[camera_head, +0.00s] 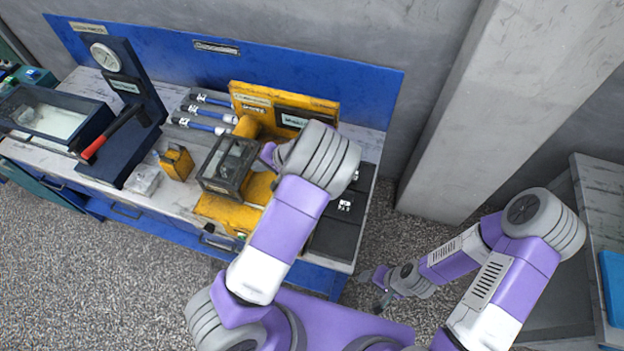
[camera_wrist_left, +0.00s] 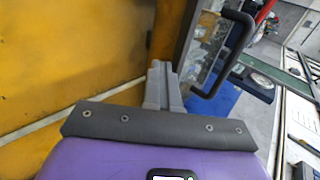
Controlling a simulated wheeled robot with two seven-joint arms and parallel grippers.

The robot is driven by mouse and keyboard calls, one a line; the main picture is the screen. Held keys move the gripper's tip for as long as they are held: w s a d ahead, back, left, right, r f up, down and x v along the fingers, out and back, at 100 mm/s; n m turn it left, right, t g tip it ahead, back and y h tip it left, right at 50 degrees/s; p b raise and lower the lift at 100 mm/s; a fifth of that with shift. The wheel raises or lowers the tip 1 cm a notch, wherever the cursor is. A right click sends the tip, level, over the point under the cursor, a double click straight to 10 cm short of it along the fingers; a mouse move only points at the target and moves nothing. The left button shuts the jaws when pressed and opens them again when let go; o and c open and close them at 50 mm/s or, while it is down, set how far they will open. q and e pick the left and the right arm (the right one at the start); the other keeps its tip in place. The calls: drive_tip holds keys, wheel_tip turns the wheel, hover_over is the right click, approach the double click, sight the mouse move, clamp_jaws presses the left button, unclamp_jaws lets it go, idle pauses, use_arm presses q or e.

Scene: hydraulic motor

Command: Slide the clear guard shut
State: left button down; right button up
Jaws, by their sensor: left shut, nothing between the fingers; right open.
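The clear guard (camera_head: 229,163) is a dark-framed transparent box on the yellow machine (camera_head: 226,212) on the workbench. In the left wrist view the guard's clear pane (camera_wrist_left: 203,52) is at the upper middle, with a black bar handle (camera_wrist_left: 236,48) on its right side. My left gripper (camera_head: 267,155) is at the guard's right side in the head view, partly hidden by my wrist. In the wrist view its fingers (camera_wrist_left: 162,84) are shut and empty, close to the guard's frame; contact cannot be told. My right gripper (camera_head: 376,290) is open and empty, low beside the bench.
A yellow panel (camera_head: 290,100) stands behind the machine. Black boxes (camera_head: 338,235) sit at the bench's right. A concrete pillar (camera_head: 455,110) stands right of the bench.

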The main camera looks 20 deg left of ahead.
use_arm(q)
drive_tip(key=shift+s+a+r, duration=0.1)
drive_tip(key=shift+a, duration=0.2)
drive_tip(key=d, duration=0.4)
drive_tip(key=shift+d, duration=0.15)
drive_tip(key=v, duration=1)
drive_tip(key=shift+d, duration=0.2)
